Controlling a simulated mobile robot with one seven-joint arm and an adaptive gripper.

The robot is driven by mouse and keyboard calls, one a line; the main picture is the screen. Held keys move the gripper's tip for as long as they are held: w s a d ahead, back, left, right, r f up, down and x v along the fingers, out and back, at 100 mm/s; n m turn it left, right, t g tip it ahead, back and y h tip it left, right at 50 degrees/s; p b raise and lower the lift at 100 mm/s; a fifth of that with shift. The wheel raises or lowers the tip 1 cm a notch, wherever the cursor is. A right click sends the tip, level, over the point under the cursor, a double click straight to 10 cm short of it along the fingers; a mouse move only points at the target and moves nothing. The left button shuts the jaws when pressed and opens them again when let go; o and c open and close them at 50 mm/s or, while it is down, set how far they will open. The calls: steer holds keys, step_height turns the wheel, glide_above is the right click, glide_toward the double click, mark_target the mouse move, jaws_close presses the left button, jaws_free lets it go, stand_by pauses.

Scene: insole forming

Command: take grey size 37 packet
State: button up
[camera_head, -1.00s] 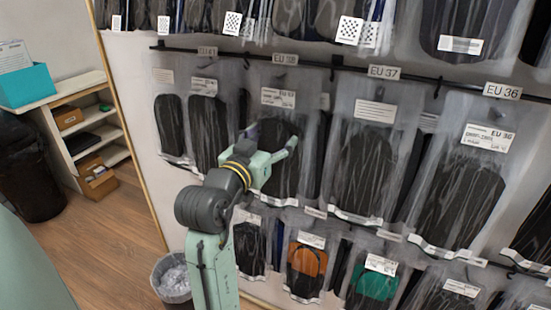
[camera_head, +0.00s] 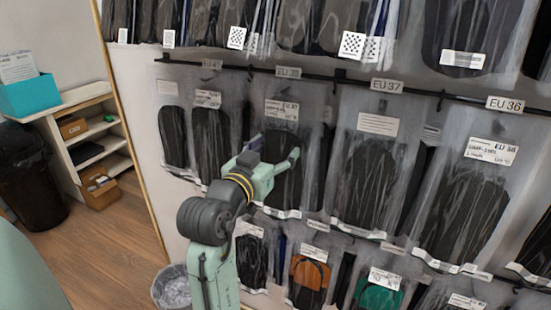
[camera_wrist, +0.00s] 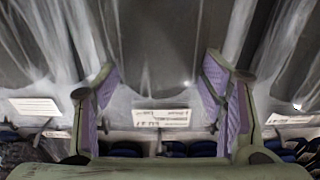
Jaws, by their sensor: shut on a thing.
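A clear packet with a dark grey insole (camera_head: 284,182) hangs in the column under the EU 38 rail tag (camera_head: 289,72). Its white label (camera_head: 281,109) seems to read EU 37, but the print is small. My gripper (camera_head: 276,151) is at this packet's front, its fingers hiding part of the insole. In the wrist view my gripper (camera_wrist: 160,82) has its two purple-padded fingers on either side of the packet (camera_wrist: 160,50), whose white label (camera_wrist: 161,117) shows between them. The grip is shut on it. Under the EU 37 tag (camera_head: 387,85) hangs another dark packet (camera_head: 368,165).
Packets hang close on both sides, including one under the EU 36 tag (camera_head: 504,103). A lower row holds packets with orange (camera_head: 309,272) and green (camera_head: 377,294) insoles. A bin (camera_head: 172,287) stands on the floor; open floor lies to the left.

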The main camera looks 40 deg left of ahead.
steer(key=shift+r, duration=0.6)
steer(key=b+v, duration=0.3)
steer(key=v, duration=1.5)
steer(key=shift+b, duration=0.4)
